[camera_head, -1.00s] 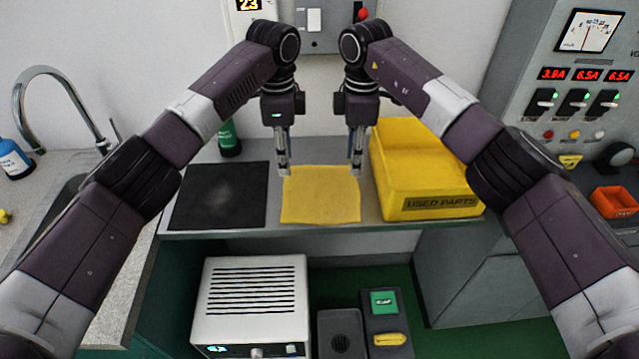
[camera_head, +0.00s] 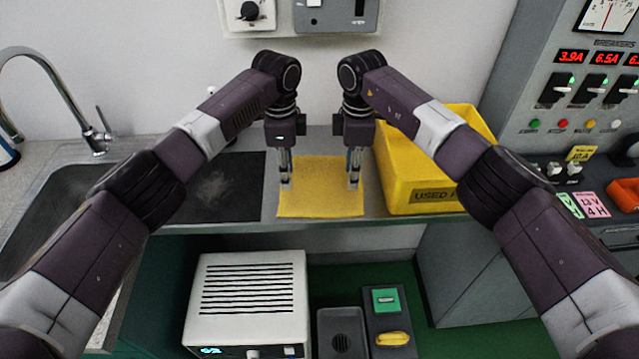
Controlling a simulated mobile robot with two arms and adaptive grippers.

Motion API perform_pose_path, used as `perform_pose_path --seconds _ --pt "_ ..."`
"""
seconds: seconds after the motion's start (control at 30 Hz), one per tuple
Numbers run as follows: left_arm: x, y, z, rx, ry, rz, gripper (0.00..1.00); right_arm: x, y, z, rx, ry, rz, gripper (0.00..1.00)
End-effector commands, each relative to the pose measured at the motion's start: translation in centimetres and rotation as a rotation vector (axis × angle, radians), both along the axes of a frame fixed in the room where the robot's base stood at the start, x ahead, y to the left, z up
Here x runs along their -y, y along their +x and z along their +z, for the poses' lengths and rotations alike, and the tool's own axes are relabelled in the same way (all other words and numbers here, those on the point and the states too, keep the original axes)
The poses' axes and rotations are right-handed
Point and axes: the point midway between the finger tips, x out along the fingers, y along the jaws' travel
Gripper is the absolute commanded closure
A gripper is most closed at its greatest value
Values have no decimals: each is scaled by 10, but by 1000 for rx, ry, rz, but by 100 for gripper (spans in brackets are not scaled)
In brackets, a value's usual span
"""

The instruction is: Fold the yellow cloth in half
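The yellow cloth (camera_head: 320,190) lies flat and spread out on the grey counter, between the black mat and the yellow bin. My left gripper (camera_head: 285,184) points down over the cloth's left edge. My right gripper (camera_head: 354,184) points down over its right edge. Both sets of fingertips are at or just above the cloth, roughly level with its middle. The fingers look close together and are small in view, so I cannot tell whether they are open or shut, or whether they touch the cloth.
A black mat (camera_head: 222,188) lies left of the cloth, with the sink (camera_head: 72,205) further left. A yellow used-parts bin (camera_head: 408,180) stands close on the right. Below the counter are a white vented box (camera_head: 250,290) and a grey tray with a yellow item (camera_head: 393,339).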

Motion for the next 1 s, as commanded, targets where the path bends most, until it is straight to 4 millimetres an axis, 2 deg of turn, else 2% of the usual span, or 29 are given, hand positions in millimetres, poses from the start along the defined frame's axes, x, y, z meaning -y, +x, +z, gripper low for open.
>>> perform_pose_path --seconds 0.17,0.63,1.0 --pt "0 0 -11 1 -1 -1 67 0 0 -12 0 1 1 67" --pt "0 0 -16 1 -1 0 67 0 0 -16 1 1 1 67" --pt "0 0 -17 0 0 0 87 0 0 -17 0 0 0 87"
